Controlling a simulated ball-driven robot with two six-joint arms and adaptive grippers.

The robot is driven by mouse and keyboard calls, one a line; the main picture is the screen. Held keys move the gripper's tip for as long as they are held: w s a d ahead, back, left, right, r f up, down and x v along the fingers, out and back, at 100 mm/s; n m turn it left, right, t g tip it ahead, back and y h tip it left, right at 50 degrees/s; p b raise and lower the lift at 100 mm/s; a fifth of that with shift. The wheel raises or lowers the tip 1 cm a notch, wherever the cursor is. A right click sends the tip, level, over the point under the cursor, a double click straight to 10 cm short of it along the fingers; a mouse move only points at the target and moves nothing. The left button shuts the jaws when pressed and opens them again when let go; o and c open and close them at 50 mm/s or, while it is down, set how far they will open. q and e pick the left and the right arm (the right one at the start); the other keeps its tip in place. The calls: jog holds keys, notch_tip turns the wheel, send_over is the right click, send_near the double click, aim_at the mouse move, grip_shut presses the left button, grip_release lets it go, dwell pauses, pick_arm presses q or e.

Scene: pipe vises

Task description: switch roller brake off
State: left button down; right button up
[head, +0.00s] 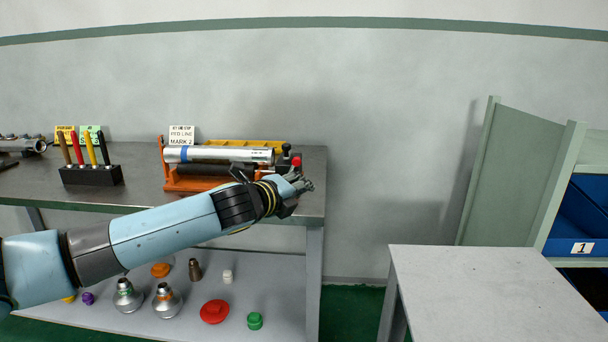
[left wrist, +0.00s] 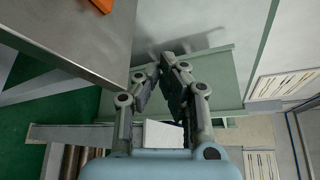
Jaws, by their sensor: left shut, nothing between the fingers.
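The orange roller stand (head: 190,184) sits on the dark workbench at the back. A silver pipe (head: 225,154) with a blue band lies across its rollers. At its right end are a red knob (head: 296,161) and a small black part (head: 286,148); I cannot tell which is the brake switch or how it is set. My left gripper (head: 306,184) is shut and empty, in front of and just below that right end, apart from the knob as far as I see. In the left wrist view its fingertips (left wrist: 165,66) come together beside the bench edge, with an orange corner (left wrist: 100,4) at the top.
The workbench (head: 140,190) also holds a black marker holder (head: 92,175) with markers and small signs. Metal flasks, a red disc (head: 214,311) and caps lie on the shelf below. A grey table (head: 490,290) and a rack with blue bins (head: 590,205) stand right.

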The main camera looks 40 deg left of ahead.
aim_at(292, 169)
pick_arm(q)
jog(key=x, duration=0.7)
jog(key=shift+w+f+b, duration=0.15)
jog(key=shift+w+b, duration=0.1)
jog(key=shift+b, duration=0.15)
jog(key=a+r, duration=0.1)
jog(key=a, duration=0.1)
jog(key=shift+s+a+r, duration=0.15)
jog(key=shift+s+a, duration=0.1)
jog(key=shift+s, duration=0.05)
jog(key=shift+s+a+r+p, duration=0.2)
jog(key=shift+a+r+p, duration=0.05)
jog(key=shift+a+p, duration=0.1)
